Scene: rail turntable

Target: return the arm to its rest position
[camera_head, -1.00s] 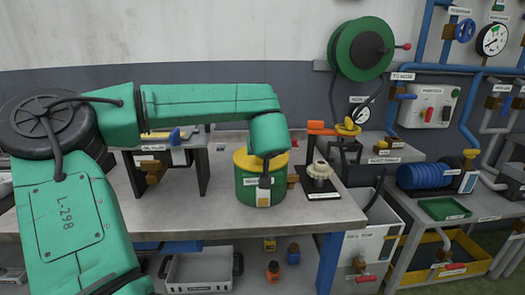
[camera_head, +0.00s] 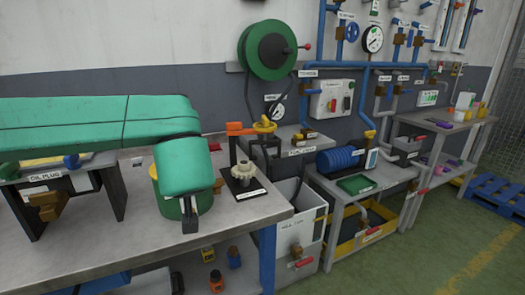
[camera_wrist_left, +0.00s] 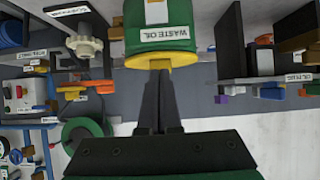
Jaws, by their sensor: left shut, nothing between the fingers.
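My left arm (camera_head: 75,123) reaches in from the left in the head view, over the workbench. My left gripper (camera_head: 189,222) points down in front of the green waste oil can with its yellow rim (camera_head: 152,172). My arm hides much of the can. In the left wrist view, which looks upside down, the dark fingers (camera_wrist_left: 158,100) are together and empty. They overlap the can's yellow rim (camera_wrist_left: 150,62) in the picture; whether they touch it I cannot tell. My right gripper is not in view.
A pale gear part on a black stand (camera_head: 243,178) is right of the can. A black bracket labelled oil plug (camera_head: 112,190) is at left. A green hose reel (camera_head: 268,50) hangs on the wall. Shelves with a blue coil (camera_head: 340,159) stand at right; green floor (camera_head: 430,255) is open there.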

